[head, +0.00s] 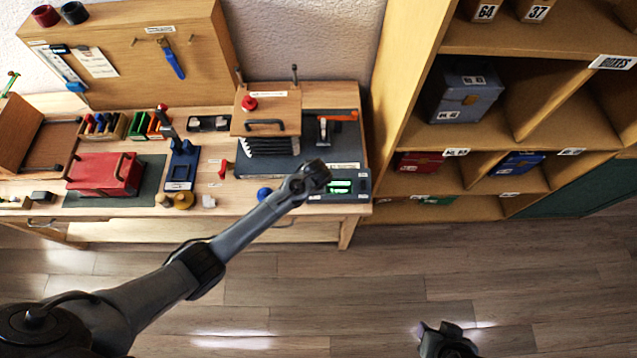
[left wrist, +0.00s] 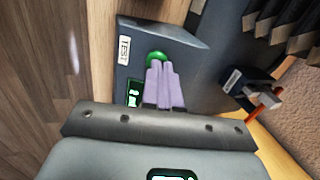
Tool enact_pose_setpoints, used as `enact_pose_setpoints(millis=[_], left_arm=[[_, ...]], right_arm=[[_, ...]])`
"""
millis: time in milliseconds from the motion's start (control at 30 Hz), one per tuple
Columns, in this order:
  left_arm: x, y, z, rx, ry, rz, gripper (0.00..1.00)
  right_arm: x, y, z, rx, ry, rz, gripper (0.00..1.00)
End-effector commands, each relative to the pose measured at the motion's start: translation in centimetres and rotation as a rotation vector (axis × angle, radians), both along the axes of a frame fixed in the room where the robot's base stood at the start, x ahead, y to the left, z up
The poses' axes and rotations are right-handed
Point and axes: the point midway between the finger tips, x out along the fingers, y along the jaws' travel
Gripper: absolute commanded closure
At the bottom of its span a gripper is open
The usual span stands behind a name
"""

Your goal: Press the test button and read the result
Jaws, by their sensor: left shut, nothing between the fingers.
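The test unit is a dark grey box (left wrist: 183,32) with a white TEST label (left wrist: 124,50), a round green button (left wrist: 156,57) and a small lit green display (left wrist: 134,92). In the head view its display (head: 341,187) glows green at the bench's front right corner; its text is too small to read. My left gripper (left wrist: 158,66) is shut and empty, its purple fingertips at the button and overlapping its edge. I cannot tell whether they touch or press it. My right gripper (head: 421,328) shows only partly at the bottom of the head view, away from the bench.
A red block with handles (head: 105,174), a blue stand (head: 182,165) and small tools fill the bench's left. A shelf with boxes (head: 463,95) stands right. The floor (head: 390,270) is clear.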

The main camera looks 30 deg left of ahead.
Motion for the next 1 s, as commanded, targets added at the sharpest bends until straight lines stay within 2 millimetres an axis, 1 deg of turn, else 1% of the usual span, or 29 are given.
enact_pose_setpoints(millis=[33, 200, 367, 467, 700, 733, 767, 1000], left_arm=[[-0.8, 0.6, -1.6, 0.008, 0.020, 0.005, 1.00], [-0.9, 0.7, -1.4, 0.008, 0.020, 0.005, 1.00], [-1.0, 0.6, -0.3, 0.010, 0.020, 0.004, 1.00], [-1.1, 0.4, 0.9, 0.009, 0.018, 0.004, 1.00], [-1.3, -0.2, 4.5, 0.003, 0.004, 0.000, 1.00], [-1.5, -0.3, 4.5, 0.001, 0.002, 0.000, 1.00], [-1.6, -0.5, 5.0, 0.001, 0.002, -0.001, 1.00], [-2.7, -1.3, 9.3, 0.001, -0.001, -0.001, 1.00]], right_arm=[[0.0, 0.0, -0.4, 0.001, -0.001, -0.001, 0.57], [0.1, 0.1, -0.1, 0.003, -0.002, -0.002, 0.57], [0.1, 0.1, 1.2, 0.003, -0.002, -0.002, 0.57], [0.1, 0.1, 2.5, 0.003, -0.002, -0.001, 0.57], [0.1, -0.1, 6.2, -0.002, -0.003, 0.001, 0.57], [0.1, -0.1, 5.5, -0.003, -0.006, 0.002, 0.57], [0.2, -0.1, 5.6, -0.004, -0.010, 0.004, 0.57], [0.1, -0.2, 5.1, -0.008, -0.001, 0.005, 0.57]])
